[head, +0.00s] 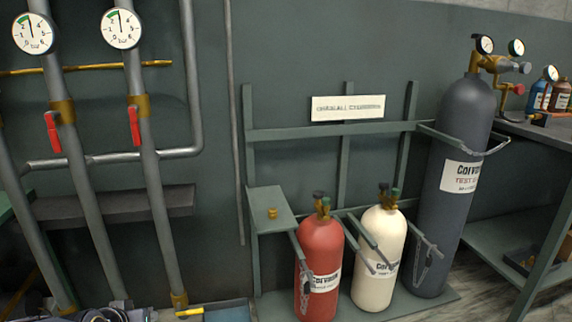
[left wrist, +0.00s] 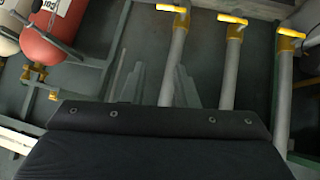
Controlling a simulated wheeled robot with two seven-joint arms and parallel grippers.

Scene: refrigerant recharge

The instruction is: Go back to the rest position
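My left gripper (left wrist: 161,70) shows in the left wrist view as two grey fingers past a large dark body. The fingers stand apart, with nothing held between them. Dark parts at the bottom left edge of the head view are cut off, and I cannot tell whether they belong to my left arm. My right gripper is in neither view.
A red cylinder (head: 321,258), a cream cylinder (head: 379,262) and a tall grey cylinder (head: 458,220) stand in a wall rack. A small brass fitting (head: 272,213) sits on its shelf. Pipes with red-handled valves (head: 134,126) and gauges (head: 121,29) are at left. A workbench (head: 540,130) is at right.

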